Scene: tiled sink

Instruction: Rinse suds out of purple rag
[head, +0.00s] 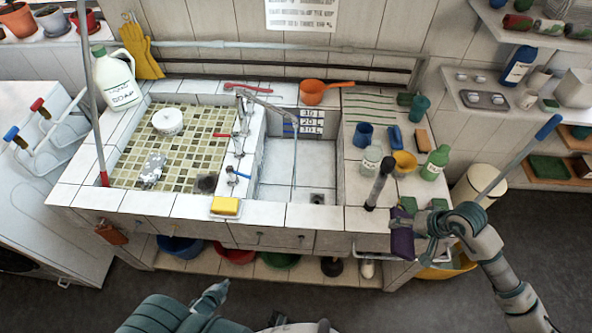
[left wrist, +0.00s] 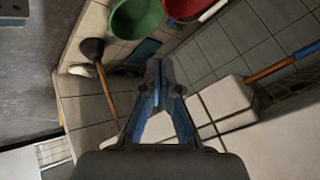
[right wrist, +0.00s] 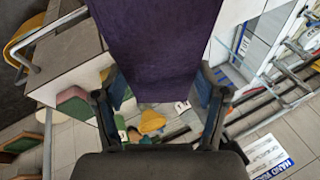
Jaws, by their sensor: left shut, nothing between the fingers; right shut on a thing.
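The purple rag (head: 402,236) hangs from my right gripper (head: 424,228) at the front edge of the counter, right of the sink. In the right wrist view the rag (right wrist: 155,40) fills the space between the fingers (right wrist: 162,88). No suds can be made out on it. My left gripper (head: 217,290) is shut and empty, low in front of the counter; its fingertips (left wrist: 160,72) meet in the left wrist view. The deep basin (head: 318,178) is at the middle. A thin stream of water (head: 294,160) seems to fall from the metal tap (head: 243,110) into it.
A yellow sponge (head: 225,207) lies on the front rim. A shallow tiled basin (head: 130,165) holds a white bowl (head: 167,121). A towel rail (head: 375,254) runs along the front.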

